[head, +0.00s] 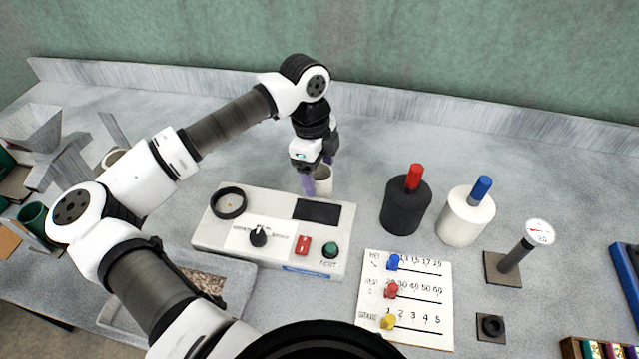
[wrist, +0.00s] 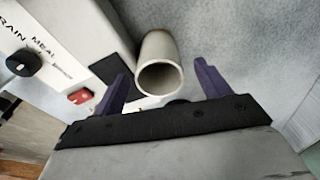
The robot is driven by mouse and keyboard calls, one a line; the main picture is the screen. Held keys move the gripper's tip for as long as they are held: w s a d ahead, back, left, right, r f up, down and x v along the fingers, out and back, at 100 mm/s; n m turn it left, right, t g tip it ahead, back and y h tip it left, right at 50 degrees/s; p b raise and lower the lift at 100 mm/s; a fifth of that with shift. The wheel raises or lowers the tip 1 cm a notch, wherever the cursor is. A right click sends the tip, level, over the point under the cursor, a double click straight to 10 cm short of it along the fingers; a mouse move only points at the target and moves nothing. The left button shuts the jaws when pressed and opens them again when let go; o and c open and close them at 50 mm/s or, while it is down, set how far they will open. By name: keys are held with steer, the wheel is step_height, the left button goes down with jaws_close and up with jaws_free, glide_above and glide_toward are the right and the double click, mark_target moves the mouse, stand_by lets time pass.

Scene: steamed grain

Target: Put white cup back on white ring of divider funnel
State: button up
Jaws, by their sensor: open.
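A white cup (head: 324,181) stands on the bench just behind the control box. In the wrist view the cup (wrist: 160,64) shows its open mouth between the two purple fingers. My gripper (head: 317,174) is open, with a finger on either side of the cup and a visible gap to it in the wrist view (wrist: 161,72). In the head view the gripper hides part of the cup. A grey metal funnel device (head: 62,165) stands at the far left. A pale round piece (head: 113,157) beside it is partly hidden by my arm; I cannot tell whether it is the white ring.
The control box (head: 275,230) with knob and buttons lies right in front of the cup. A black canister (head: 406,207) and a white canister (head: 466,215) stand to the right. A grain tray (head: 240,300) is in front. Bench behind the cup is clear.

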steer(key=shift+f, duration=0.5)
steer(key=c, duration=1.4)
steer(key=shift+r, duration=0.1)
steer(key=shift+c, duration=0.2)
